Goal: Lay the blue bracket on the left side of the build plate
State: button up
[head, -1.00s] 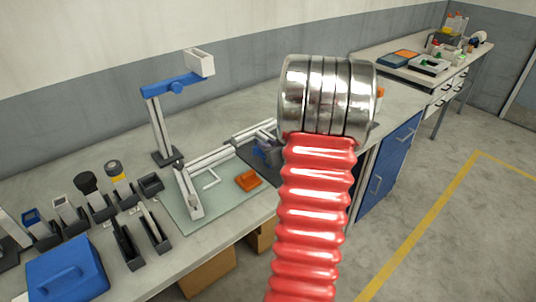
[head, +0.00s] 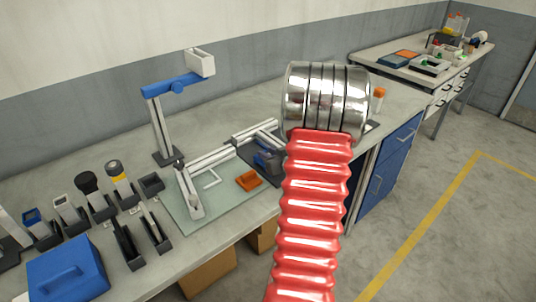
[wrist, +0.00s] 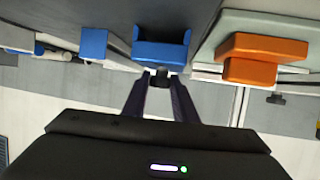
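A blue U-shaped bracket (wrist: 161,52) is at the upper middle of the wrist view, just beyond my fingertips. In the head view a blue piece (head: 268,160) shows on a dark mat beside the build plate, partly behind my red arm. The pale green build plate (head: 192,222) lies left of it; a pale edge of it also shows in the wrist view (wrist: 240,24). My gripper (wrist: 160,78) has its two dark fingers apart, with a small dark part between or behind the tips. I cannot tell whether they touch it. The head view hides my gripper.
An orange block (head: 249,181) and a white angled piece (head: 212,179) lie on the plate, below a metal rail frame (head: 205,160). A blue-and-white stand (head: 160,120) rises behind. Dark holders (head: 127,245) and a blue case (head: 66,270) are at left. Free bench lies behind.

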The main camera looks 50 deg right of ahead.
jog(key=o, duration=0.3)
jog(key=shift+o, duration=0.2)
jog(key=shift+r, duration=0.1)
jog(key=v, duration=1.2)
dwell(0.6)
